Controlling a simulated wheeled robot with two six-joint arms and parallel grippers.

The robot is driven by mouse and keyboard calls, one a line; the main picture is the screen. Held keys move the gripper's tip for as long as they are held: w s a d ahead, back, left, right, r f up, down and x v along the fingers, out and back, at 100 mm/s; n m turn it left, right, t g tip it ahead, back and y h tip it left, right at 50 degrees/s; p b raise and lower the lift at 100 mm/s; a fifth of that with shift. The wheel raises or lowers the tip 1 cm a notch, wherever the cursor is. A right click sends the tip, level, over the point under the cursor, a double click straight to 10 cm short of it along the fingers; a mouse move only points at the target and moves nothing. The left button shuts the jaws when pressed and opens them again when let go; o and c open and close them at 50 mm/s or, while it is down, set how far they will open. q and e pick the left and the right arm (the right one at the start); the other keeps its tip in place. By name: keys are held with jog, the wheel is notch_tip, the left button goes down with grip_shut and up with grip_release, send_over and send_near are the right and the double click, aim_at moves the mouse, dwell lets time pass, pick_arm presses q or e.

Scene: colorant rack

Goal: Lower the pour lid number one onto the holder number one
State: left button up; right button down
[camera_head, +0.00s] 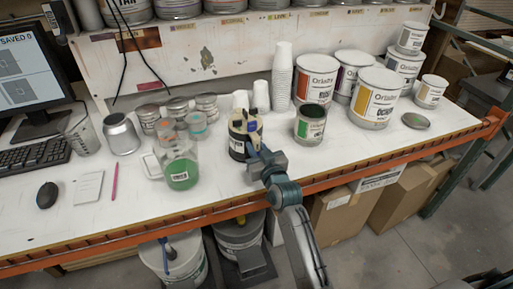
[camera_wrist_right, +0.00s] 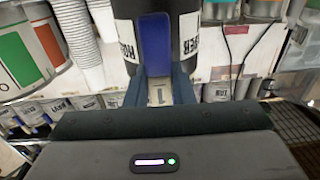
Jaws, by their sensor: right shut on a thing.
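My right gripper (camera_head: 252,146) is shut on the pour lid, which has a blue handle (camera_wrist_right: 155,45) and a pale part marked "1" (camera_wrist_right: 158,94) between the fingers. In the head view the lid (camera_head: 251,125) shows blue and yellowish parts at the top of a black can (camera_head: 237,150) with a white label. The black can (camera_wrist_right: 188,35) also shows behind the blue handle in the right wrist view. I cannot tell whether lid and can touch. No holder marked number one can be made out. My left gripper is not in view.
A glass jug (camera_head: 178,165) with green contents stands left of the black can, and an open can of green paint (camera_head: 310,124) right of it. Stacked cups (camera_head: 281,75) and several paint cans stand behind and right. The white bench (camera_head: 220,200) is clear in front.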

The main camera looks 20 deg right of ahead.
jog(key=c, duration=1.2)
grip_release()
jog(key=shift+o, duration=0.2)
jog(key=shift+s, duration=0.15)
jog(key=shift+s+f, duration=0.15)
jog(key=shift+s, duration=0.15)
jog(key=s+b, duration=0.3)
jog(key=s, duration=0.7)
jog(key=shift+d, duration=0.45)
